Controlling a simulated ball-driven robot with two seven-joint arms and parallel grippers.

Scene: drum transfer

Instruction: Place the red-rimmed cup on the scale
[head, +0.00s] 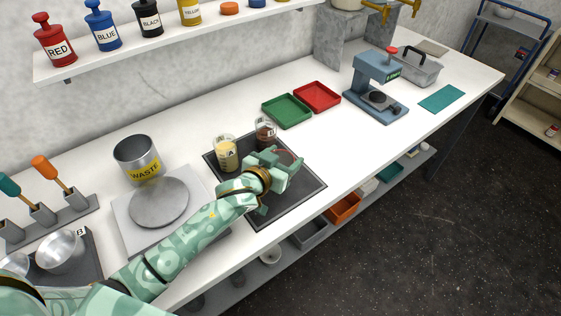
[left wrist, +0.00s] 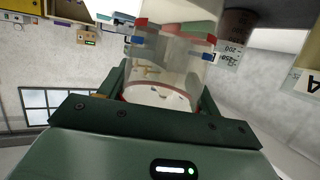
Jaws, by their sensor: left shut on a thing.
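My left gripper (head: 277,175) is over the dark mat (head: 295,197) and shut on a clear cup. In the head view the gripper mostly hides the cup, and only a bit of reddish rim shows. In the left wrist view the clear cup (left wrist: 168,68) sits between the fingers, with red at its edge. I cannot tell whether it touches the mat. The scale (head: 160,203), a round grey plate on a pale square base, is to the left, its plate empty. My arm passes over its lower right side. My right gripper is out of view.
Beaker A (head: 226,155), with pale contents, and beaker B (head: 265,133), with brown contents, stand on the mat close to the gripper. A WASTE bin (head: 137,158) stands behind the scale. Green (head: 287,111) and red (head: 317,97) trays lie farther back.

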